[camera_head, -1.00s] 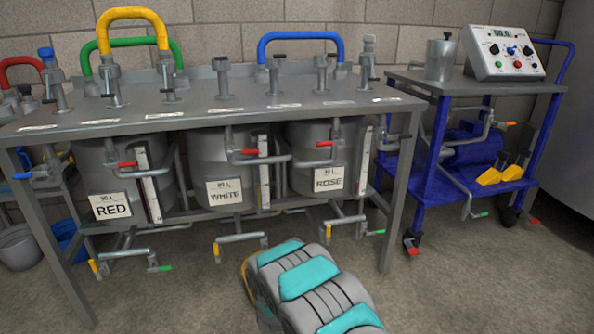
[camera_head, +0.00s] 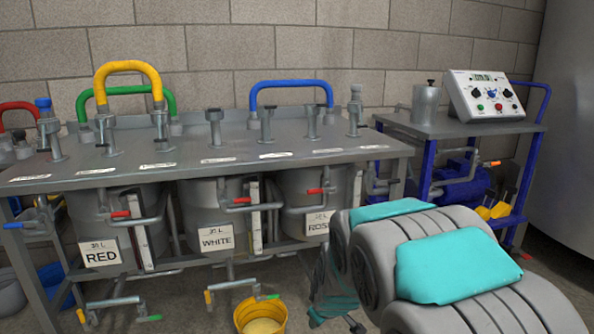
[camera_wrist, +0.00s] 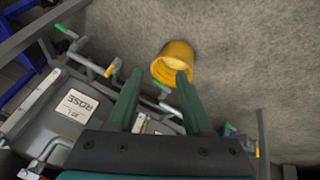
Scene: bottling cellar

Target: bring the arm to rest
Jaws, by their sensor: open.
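My arm (camera_head: 450,265), grey with teal pads, rises across the lower right of the head view, in front of the ROSE tank. In the wrist view my gripper (camera_wrist: 158,78) has its two green fingers apart, with nothing held between them. They point towards the floor and a yellow bucket (camera_wrist: 174,65), which lies beyond the fingertips; I cannot tell the distance. The bucket also shows in the head view (camera_head: 261,317), on the floor below the WHITE tank, with something pale yellow inside. In the head view my fingers cannot be made out clearly.
A grey steel bench (camera_head: 130,168) carries valves and coloured hose loops above the RED (camera_head: 102,253), WHITE (camera_head: 216,238) and ROSE tanks. Taps jut out low in front. A blue cart (camera_head: 427,170) with a control box (camera_head: 487,97) stands right. Bare floor shows around the bucket.

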